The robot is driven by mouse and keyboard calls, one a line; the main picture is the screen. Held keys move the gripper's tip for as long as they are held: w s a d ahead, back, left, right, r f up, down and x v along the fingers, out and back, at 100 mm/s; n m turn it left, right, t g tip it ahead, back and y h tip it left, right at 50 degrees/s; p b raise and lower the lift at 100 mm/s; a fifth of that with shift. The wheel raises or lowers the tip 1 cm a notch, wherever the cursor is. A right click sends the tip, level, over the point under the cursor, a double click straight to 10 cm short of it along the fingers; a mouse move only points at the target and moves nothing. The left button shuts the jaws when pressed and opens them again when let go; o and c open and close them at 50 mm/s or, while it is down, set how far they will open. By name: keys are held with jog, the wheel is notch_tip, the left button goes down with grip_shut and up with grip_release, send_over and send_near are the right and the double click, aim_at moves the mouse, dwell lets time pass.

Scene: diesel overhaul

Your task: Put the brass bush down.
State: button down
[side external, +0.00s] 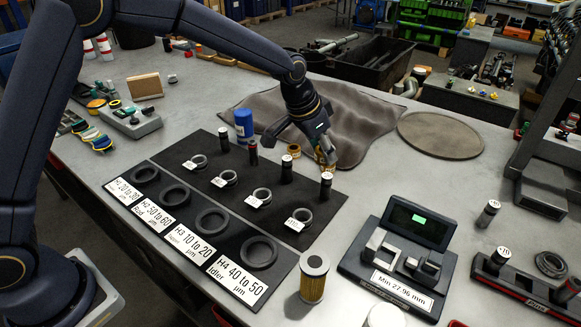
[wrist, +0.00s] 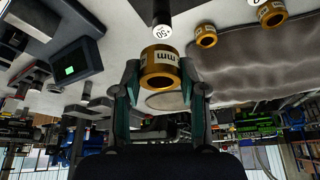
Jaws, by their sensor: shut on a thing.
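The brass bush (wrist: 160,68) sits between the two fingertips of my gripper (wrist: 160,82) in the wrist view, with a white label marked "mm" on it. My gripper is shut on it. In the side view my gripper (side external: 318,146) reaches down beyond the black mat, and the bush (side external: 327,152) shows partly between its fingers. I cannot tell whether the bush touches the bench. Two more brass bushes stand apart from it in the wrist view, one nearer (wrist: 205,36) and one at the top edge (wrist: 270,14). One loose bush (side external: 294,150) shows in the side view.
Black white-topped cylinders, one (side external: 326,186) near my gripper, stand along the mat's far edge (side external: 222,133). Grey rings lie on the mat. A measuring unit (side external: 405,250) stands at right. A crumpled grey cloth (side external: 355,120) and round disc (side external: 440,135) lie behind. Bare bench shows right of the mat.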

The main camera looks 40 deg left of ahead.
jog(key=d, duration=0.4)
send_near(368, 185)
jog(key=shift+w+d+f+m, duration=0.15)
jog(key=shift+w+d+f, duration=0.1)
jog(key=shift+w+f, duration=0.2)
jog(key=shift+w+d+f+m, duration=0.15)
jog(key=shift+w+d+f, duration=0.1)
jog(key=shift+w+f, duration=0.35)
jog(key=shift+f, duration=0.1)
jog(key=shift+w+d+f, duration=0.1)
jog(key=shift+w+f, duration=0.05)
jog(key=shift+f, duration=1.4)
jog(key=shift+f, duration=0.2)
jog(key=c, duration=0.6)
grip_release()
jog(key=shift+c, duration=0.2)
